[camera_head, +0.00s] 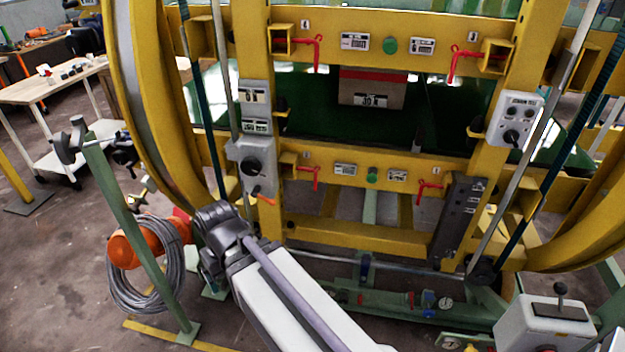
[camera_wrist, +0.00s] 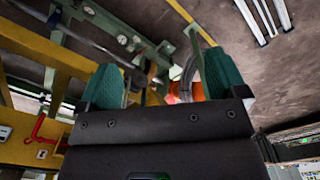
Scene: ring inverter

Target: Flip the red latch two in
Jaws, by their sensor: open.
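Several red latches sit on the yellow ring frame in the head view: upper left (camera_head: 316,50), upper right (camera_head: 460,62), lower left (camera_head: 313,174) and lower right (camera_head: 428,188). Their number labels are too small to read surely, so I cannot tell which is latch two. One red latch (camera_wrist: 40,130) shows at the left of the wrist view, to the side of my gripper. My gripper (camera_wrist: 163,82) has its two green-padded fingers apart with nothing held between them. In the head view my arm's end is left of and below the lower-left latch, touching no latch.
A grey switch box (camera_head: 251,165) hangs on the frame near my arm's end. A green post (camera_head: 135,235) with an orange reel (camera_head: 140,243) and coiled cable stands left of my arm. A control box (camera_head: 545,322) is at lower right. Open floor lies at left.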

